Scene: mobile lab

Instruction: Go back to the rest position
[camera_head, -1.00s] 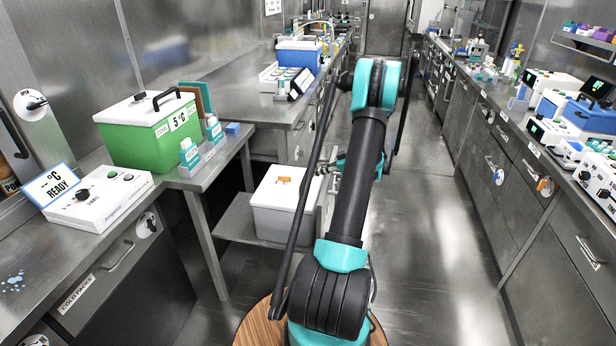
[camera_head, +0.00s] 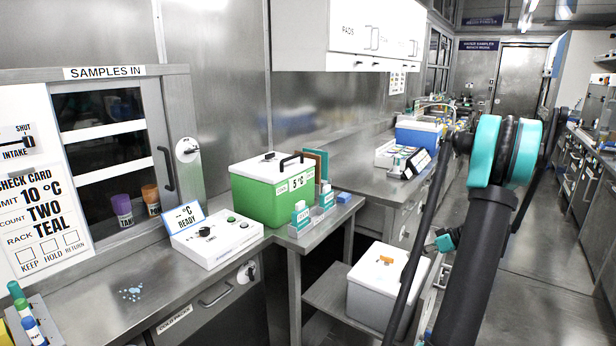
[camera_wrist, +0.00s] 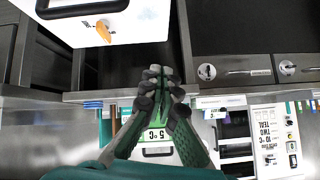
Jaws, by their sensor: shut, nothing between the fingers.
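My gripper (camera_wrist: 160,82) shows in the wrist view with its dark fingertips together and nothing between them. It points across the gap between the white lidded box (camera_wrist: 142,28) and the bench edge, and it touches neither. In the head view my arm stands at the right, folded at a teal joint. A small teal part of it shows beside the upper arm, but the fingers cannot be made out there. The wrist picture is upside down, and the green cool box is partly hidden behind my fingers.
The green cool box (camera_head: 272,194) and a READY control box (camera_head: 216,238) stand on the left bench. The white box (camera_head: 384,290) sits on a low shelf near my arm. A blue-and-white cooler (camera_head: 417,134) stands farther back. The aisle floor (camera_head: 530,250) is clear at right.

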